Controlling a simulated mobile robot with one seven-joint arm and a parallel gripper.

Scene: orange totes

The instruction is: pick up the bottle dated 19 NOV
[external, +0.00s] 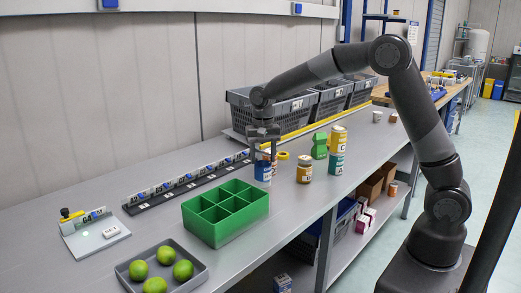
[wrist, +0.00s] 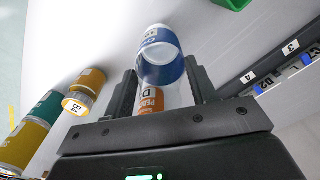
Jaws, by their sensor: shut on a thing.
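A blue-and-white labelled container (external: 263,172) stands on the grey bench, with an orange-labelled container (external: 266,157) on top of it. In the wrist view the blue-labelled one (wrist: 155,36) is farther off and the orange-labelled one (wrist: 150,101) lies between my fingers. My gripper (external: 264,150) points down and is shut on the orange-labelled container. Its fingers hide part of it. A yellow-labelled jar (external: 304,170) stands just right, also in the wrist view (wrist: 88,82). Farther right, a yellow container (external: 338,139) sits on a teal one (external: 336,164). No date is readable.
A green divided box (external: 225,209) stands front left of my gripper. A grey tray (external: 201,270) holds several green fruits. A dark numbered rail (external: 190,184) runs behind. Grey crates (external: 270,115) line the back. A green object (external: 320,146) stands near the stack.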

